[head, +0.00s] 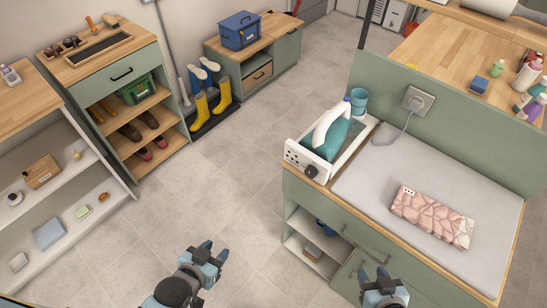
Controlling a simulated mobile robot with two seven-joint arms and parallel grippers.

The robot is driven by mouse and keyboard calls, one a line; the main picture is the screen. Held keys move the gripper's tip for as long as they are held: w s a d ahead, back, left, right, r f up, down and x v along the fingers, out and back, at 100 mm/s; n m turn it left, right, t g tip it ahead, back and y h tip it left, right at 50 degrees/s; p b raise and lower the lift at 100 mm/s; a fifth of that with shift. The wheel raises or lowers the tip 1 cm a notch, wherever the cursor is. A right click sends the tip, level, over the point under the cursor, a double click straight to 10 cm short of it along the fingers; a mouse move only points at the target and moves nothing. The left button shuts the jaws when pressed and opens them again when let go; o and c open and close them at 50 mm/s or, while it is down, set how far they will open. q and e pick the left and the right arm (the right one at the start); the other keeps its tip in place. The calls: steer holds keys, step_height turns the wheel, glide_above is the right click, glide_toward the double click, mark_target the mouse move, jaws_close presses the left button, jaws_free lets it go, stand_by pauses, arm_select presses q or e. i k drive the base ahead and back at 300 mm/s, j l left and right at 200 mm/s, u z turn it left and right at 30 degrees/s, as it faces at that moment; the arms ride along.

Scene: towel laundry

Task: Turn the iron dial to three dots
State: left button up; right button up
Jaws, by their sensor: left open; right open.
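The iron (334,134), teal with a white handle, sits in a white station (358,138) at the left end of the green ironing counter. A dark round dial (310,171) is on the station's front panel, beside a row of small dark marks. The marks are too small to read, and I cannot tell the dial's setting. My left gripper (214,250) is open and empty over the floor, left of the counter. My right gripper (373,274) is open and empty in front of the counter's drawers. Both are well apart from the dial.
A grey ironing pad (365,180) covers the counter, with a folded pink patterned towel (432,214) on it. A blue-green cup (359,100) stands behind the station. A socket with a plug (416,99) is on the back panel. Tiled floor (220,180) left of the counter is clear.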

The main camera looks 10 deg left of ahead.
mark_target(310, 171)
steer(key=j+z, duration=0.2)
steer(key=z, duration=0.2)
steer(key=j+z, duration=0.2)
steer(key=z, duration=0.15)
steer(key=j+z, duration=0.25)
steer(key=z, duration=0.15)
steer(key=j+z, duration=0.2)
steer(key=j, duration=0.35)
steer(key=k+j+z, duration=0.25)
steer(key=j, duration=0.25)
steer(key=k+j, duration=0.1)
steer(key=j, duration=0.3)
steer(key=k+j, duration=0.1)
steer(key=j, duration=0.3)
steer(key=k+j, duration=0.1)
steer(key=j, duration=0.3)
steer(key=k+j, duration=0.1)
steer(key=j, duration=0.3)
steer(key=z, duration=0.05)
